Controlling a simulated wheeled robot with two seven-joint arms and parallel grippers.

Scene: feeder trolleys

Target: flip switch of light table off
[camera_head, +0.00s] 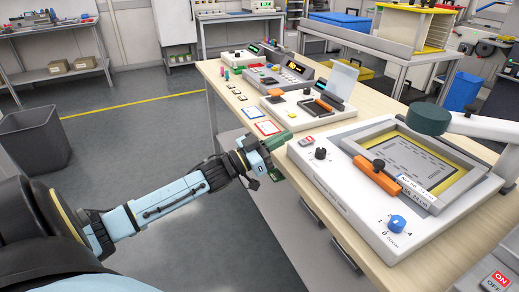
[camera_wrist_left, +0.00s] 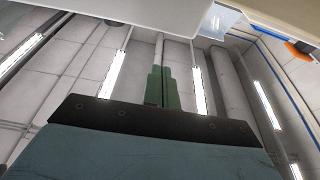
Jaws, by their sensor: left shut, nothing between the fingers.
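A large white device with a yellow-edged grey panel, probably the light table (camera_head: 345,195), stands on the wooden table at the right. A small switch with red on it (camera_head: 306,141) sits at its far left corner, beside a black knob (camera_head: 320,154). Its on or off position is too small to tell. My left gripper (camera_head: 282,140) has green fingers, shut and empty, just left of that corner. In the left wrist view the fingers (camera_wrist_left: 164,86) are together, below a pale edge (camera_wrist_left: 150,12). My right gripper is not in view.
An ON/OFF label (camera_head: 496,282) shows on another white unit at the bottom right. An orange handle (camera_head: 376,178) and blue knob (camera_head: 396,223) are on the large device. Smaller devices (camera_head: 308,104) stand farther back. A dark bin (camera_head: 35,137) stands at left; floor between is open.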

